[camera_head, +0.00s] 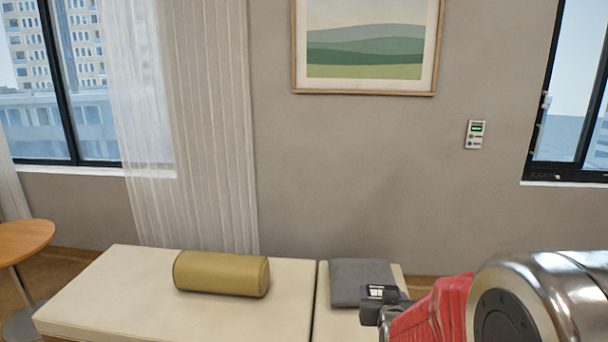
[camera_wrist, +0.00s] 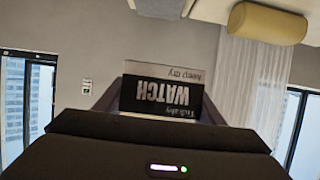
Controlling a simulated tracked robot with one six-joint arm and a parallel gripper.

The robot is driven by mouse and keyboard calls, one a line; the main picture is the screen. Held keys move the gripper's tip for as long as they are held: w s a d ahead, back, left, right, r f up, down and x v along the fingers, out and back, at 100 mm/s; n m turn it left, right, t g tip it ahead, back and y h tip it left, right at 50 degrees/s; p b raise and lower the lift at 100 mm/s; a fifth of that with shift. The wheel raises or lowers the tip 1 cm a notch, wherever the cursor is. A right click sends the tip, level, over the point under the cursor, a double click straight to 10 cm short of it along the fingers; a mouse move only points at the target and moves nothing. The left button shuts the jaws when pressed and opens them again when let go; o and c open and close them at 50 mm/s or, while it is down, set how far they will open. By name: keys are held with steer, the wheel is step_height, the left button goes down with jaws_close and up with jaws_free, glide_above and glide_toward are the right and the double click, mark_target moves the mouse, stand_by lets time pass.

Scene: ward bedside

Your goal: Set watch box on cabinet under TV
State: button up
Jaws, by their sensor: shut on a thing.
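The watch box (camera_wrist: 160,97) is small, with a black face lettered "WATCH" and a pale band reading "keep dry". It appears upside down in the wrist view. My gripper (camera_wrist: 168,90) is shut on it, with a finger at each side. The fingers partly cover the box's sides. The cabinet and the TV are in neither view.
A cream bench (camera_head: 100,293) stands along the wall with an olive bolster (camera_head: 221,273) and a grey cushion (camera_head: 358,278) on it. A round wooden table (camera_head: 22,240) is at the left edge. A framed picture (camera_head: 366,45) and wall panel (camera_head: 475,135) hang above.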

steer(key=shift+n+y, duration=0.6)
steer(key=shift+y, duration=0.1)
steer(key=a, duration=0.1)
steer(key=a+f, duration=0.1)
steer(key=s+a, duration=0.1)
steer(key=a, duration=0.1)
steer(key=shift+f, duration=0.25)
steer(key=s+f, duration=0.5)
steer(key=f, duration=0.1)
steer(key=shift+f, duration=0.15)
steer(key=shift+s, duration=0.15)
